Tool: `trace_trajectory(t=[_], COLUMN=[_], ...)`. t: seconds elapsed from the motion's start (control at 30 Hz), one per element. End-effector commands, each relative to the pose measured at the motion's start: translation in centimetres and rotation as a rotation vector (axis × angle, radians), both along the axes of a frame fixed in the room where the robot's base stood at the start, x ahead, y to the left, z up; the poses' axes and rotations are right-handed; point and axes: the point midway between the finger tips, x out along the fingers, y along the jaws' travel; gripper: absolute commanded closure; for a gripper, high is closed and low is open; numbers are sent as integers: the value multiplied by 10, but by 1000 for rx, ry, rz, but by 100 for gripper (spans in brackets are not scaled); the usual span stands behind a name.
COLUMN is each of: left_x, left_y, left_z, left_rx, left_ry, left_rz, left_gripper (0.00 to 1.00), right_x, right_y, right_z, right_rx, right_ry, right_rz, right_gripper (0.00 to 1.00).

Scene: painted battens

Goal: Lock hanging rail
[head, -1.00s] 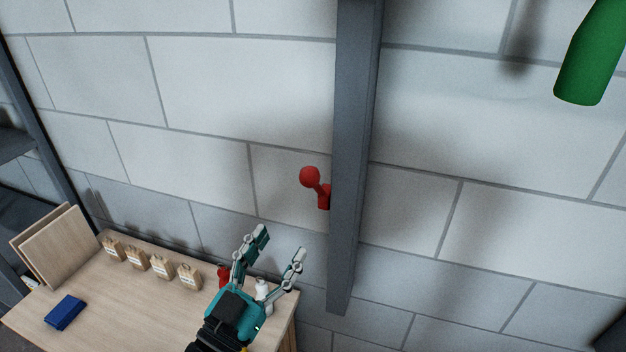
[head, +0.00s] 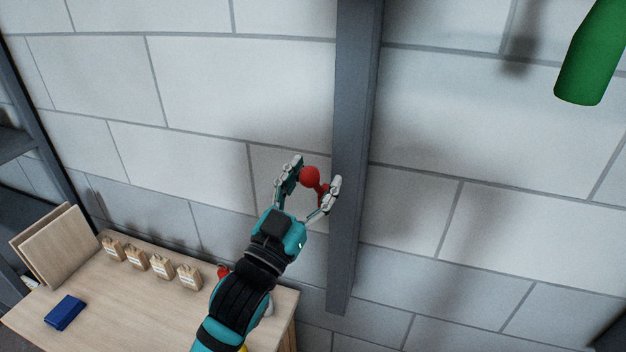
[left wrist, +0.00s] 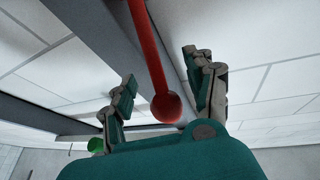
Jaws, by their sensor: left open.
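A red lever with a round ball knob (head: 310,176) is mounted on the side of a grey vertical post (head: 352,130) against the wall. My left gripper (head: 311,176) is open, with one finger on each side of the red knob. In the left wrist view the knob (left wrist: 166,107) and its red rod show between the spread fingers (left wrist: 160,90). I cannot tell whether either finger touches it. A green hanging object (head: 592,60) shows at the upper right; its top is cut off. My right gripper is not in view.
A wooden table (head: 110,310) stands at the lower left, with several small wooden blocks (head: 162,265), a blue item (head: 65,312) and leaning boards (head: 58,248). A dark shelf frame (head: 40,130) is at the left edge.

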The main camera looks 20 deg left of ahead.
Motion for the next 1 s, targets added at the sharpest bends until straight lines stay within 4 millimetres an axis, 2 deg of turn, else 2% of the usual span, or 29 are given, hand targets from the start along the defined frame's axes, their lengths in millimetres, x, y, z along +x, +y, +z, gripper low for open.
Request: trace_trajectory(t=[0.27,0.67,1.0], left_x=[1,1,0], left_y=[0,-1,-1], left_z=[0,0,0], left_rx=[0,-1,2], left_ry=[0,-1,-1], left_rz=[0,-1,0], left_gripper=[47,99,100], right_x=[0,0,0], right_y=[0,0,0], right_z=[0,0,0], right_rx=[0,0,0], right_ry=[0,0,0], right_rz=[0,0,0], right_gripper=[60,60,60])
